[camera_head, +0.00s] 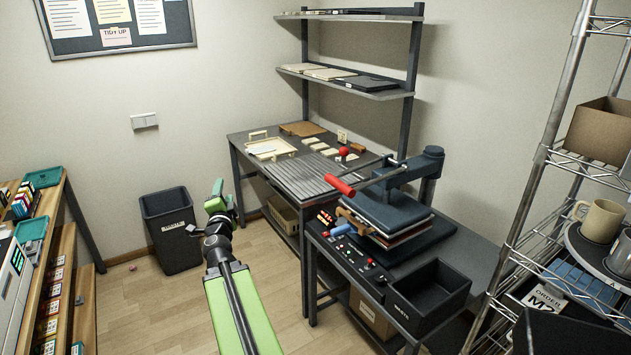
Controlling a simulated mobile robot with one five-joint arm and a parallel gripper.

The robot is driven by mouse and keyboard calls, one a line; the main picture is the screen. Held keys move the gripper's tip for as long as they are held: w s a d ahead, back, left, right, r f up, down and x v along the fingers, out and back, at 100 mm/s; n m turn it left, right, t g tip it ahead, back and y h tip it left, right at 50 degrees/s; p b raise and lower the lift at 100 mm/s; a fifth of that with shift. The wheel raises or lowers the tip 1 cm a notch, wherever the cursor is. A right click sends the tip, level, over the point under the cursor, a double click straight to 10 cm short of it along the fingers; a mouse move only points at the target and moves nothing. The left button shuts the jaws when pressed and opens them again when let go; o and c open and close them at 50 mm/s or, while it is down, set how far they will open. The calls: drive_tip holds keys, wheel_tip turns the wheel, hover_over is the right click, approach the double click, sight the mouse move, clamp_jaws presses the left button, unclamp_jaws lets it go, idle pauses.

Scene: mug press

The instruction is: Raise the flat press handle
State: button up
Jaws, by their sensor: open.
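The flat press (385,207) stands on a dark bench at the right of centre. Its dark upper plate lies over a stack of layers, and I cannot tell whether it is pressed tight. The press handle (340,185) has a red grip at the end of a grey bar, which slopes slightly down to the left and sticks out past the bench edge. My gripper (217,198) is open and empty, to the left of the handle and clearly apart from it, in front of the black bin.
A black bin (168,229) stands on the floor against the wall. The press bench bears a control panel with buttons (349,254) and a black waste tray (428,296). A wire rack with mugs (598,219) stands at the right. Open floor lies left of the bench.

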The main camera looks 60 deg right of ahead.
drive_tip(key=s+d+f+m+g, duration=0.1)
drive_tip(key=s+d+m+g, duration=0.35)
drive_tip(key=s, duration=0.45)
drive_tip(key=s+d+f+m+g+h, duration=0.1)
drive_tip(key=s+d+m+g, duration=0.3)
drive_tip(key=s, duration=0.4)
drive_tip(key=s+d+f+m+g, duration=0.1)
drive_tip(key=s+d+m+g, duration=0.3)
drive_tip(key=s, duration=0.5)
drive_tip(key=s+d+g, duration=0.1)
drive_tip(key=s+d, duration=0.1)
drive_tip(key=d, duration=1.4)
drive_tip(key=shift+s+d+f+h+b, duration=0.2)
drive_tip(key=shift+f+h+b, duration=0.1)
drive_tip(key=shift+f, duration=0.15)
clamp_jaws()
drive_tip(key=shift+a+m, duration=0.1)
drive_tip(key=shift+m, duration=0.15)
